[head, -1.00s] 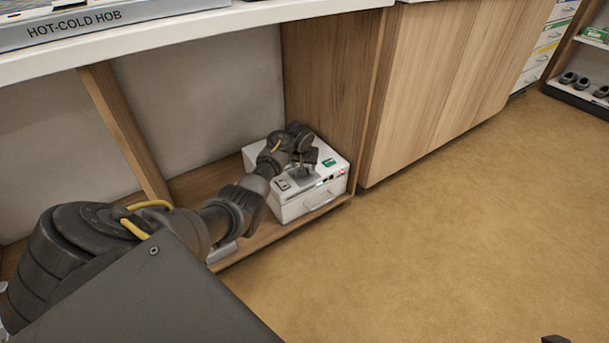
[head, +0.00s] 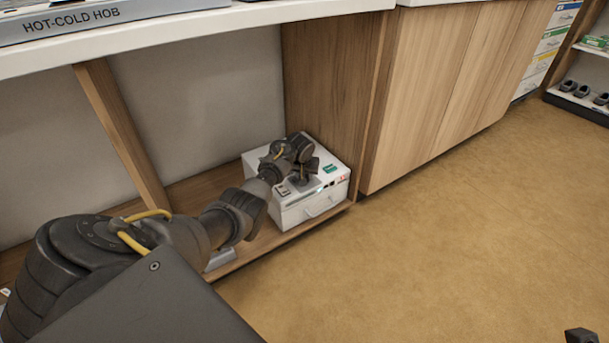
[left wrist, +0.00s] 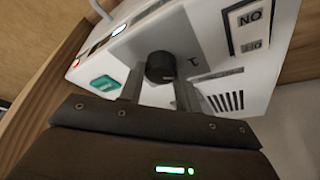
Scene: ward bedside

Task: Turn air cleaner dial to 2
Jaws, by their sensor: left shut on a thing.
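The air cleaner (head: 308,211) is a white box on the low wooden shelf at the middle of the head view. It has a drawer-like handle in front, a green label and small lights on top. In the left wrist view, its white casing (left wrist: 215,30) carries a dark round dial (left wrist: 160,67). My left gripper (head: 303,181) is over the box top. In the left wrist view, its two fingers (left wrist: 158,82) stand on either side of the dial, shut on it. The dial's pointer and number marks are not readable.
The bay's wooden side panel (head: 335,90) stands close behind and right of the box. A counter (head: 200,35) overhangs the bay. An upright wooden post (head: 120,135) stands to the left. The floor (head: 430,260) at right is clear.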

